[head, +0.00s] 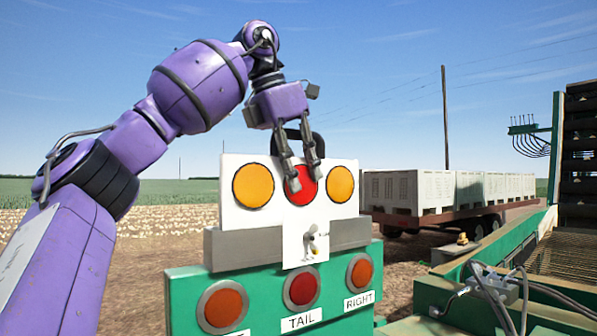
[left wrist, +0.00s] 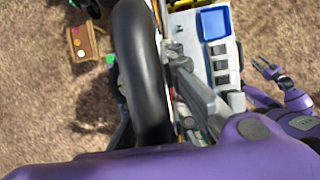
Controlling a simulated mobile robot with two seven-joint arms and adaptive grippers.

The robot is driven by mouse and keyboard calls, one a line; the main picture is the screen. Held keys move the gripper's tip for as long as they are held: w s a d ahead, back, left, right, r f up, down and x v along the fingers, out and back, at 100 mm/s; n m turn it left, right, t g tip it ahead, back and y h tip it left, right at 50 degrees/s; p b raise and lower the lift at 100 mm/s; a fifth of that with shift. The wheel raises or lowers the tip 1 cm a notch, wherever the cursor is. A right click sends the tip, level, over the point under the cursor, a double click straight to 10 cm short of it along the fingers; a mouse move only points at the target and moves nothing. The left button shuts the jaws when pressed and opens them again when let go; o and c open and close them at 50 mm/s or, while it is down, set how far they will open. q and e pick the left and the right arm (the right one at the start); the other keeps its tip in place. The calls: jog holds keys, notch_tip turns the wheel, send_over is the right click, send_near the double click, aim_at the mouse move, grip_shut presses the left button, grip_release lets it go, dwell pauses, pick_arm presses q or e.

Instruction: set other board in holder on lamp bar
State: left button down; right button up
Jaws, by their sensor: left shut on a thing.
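A white board (head: 235,212) with an orange, a red and an orange disc stands upright at the grey holder (head: 230,248) on the green lamp bar (head: 188,310). Its lower edge meets the holder's top; I cannot tell whether it is inside. My left gripper (head: 304,181) points down over the board's middle, shut on it. A black loop shows behind the fingers, and a large black loop (left wrist: 143,70) fills the middle of the left wrist view. My right gripper (left wrist: 265,69) shows small there, fingers apart, away from the board.
Lamps labelled TAIL and RIGHT sit below. Pale crates (head: 407,191) on a trailer stand behind; green machinery (head: 500,245) is at right. A blue tray (left wrist: 215,23) and a brown wooden piece (left wrist: 84,44) show in the wrist view.

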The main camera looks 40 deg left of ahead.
pick_arm(q)
jog(key=shift+f, duration=0.85)
jog(key=c, duration=1.3)
grip_release()
jog(key=shift+f, duration=0.1)
jog(key=shift+r, duration=3.55)
